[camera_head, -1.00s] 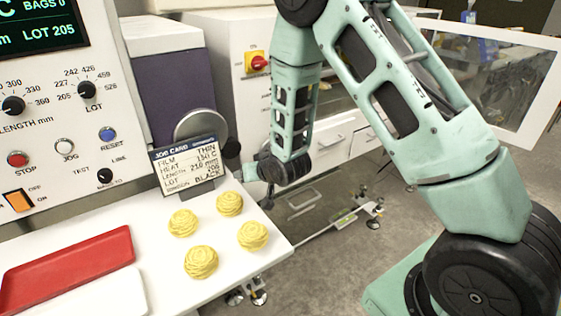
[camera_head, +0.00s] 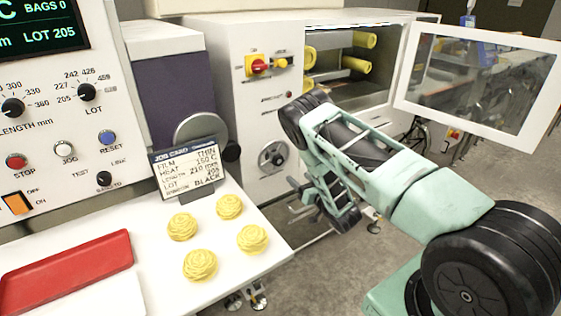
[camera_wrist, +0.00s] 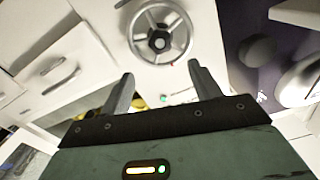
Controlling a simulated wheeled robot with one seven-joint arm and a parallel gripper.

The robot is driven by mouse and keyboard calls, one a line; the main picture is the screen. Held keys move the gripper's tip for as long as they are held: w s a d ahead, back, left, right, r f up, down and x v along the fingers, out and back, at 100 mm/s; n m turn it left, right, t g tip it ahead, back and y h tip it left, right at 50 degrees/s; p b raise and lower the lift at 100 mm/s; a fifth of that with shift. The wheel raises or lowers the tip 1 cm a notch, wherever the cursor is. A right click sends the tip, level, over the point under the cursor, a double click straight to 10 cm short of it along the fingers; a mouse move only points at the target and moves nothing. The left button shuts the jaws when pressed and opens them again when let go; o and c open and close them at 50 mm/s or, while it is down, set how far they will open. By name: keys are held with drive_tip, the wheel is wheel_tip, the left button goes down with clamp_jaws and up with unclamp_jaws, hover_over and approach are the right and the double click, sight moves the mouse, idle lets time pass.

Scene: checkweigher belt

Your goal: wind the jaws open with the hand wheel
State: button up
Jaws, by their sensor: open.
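The hand wheel (camera_head: 272,156) is a grey spoked ring with a dark hub on the front of the white cabinet. It also shows in the wrist view (camera_wrist: 160,32) at the top middle, close to upright and fully visible. My gripper (camera_wrist: 160,70) is open and empty, with its two fingers spread just below the wheel in that picture. The fingers look apart from the rim. In the head view my gripper is small and partly hidden by my arm, low and right of the wheel. I cannot make out the jaws.
The cabinet's compartment (camera_head: 395,98) stands open with yellow rollers (camera_head: 364,40) inside, and a clear-windowed door (camera_head: 478,82) swings out right. A red and yellow switch (camera_head: 258,66) is above the wheel. A white table (camera_head: 268,268) with yellow pieces and a job card (camera_head: 188,168) stands left.

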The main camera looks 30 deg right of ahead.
sight(280, 161)
drive_tip(key=w, duration=0.4)
drive_tip(key=w+p, duration=0.1)
drive_tip(key=w, duration=0.3)
drive_tip(key=w+p, duration=0.1)
drive_tip(key=w, duration=0.3)
drive_tip(key=shift+w+a, duration=0.25)
drive_tip(key=shift+w, duration=0.15)
clamp_jaws()
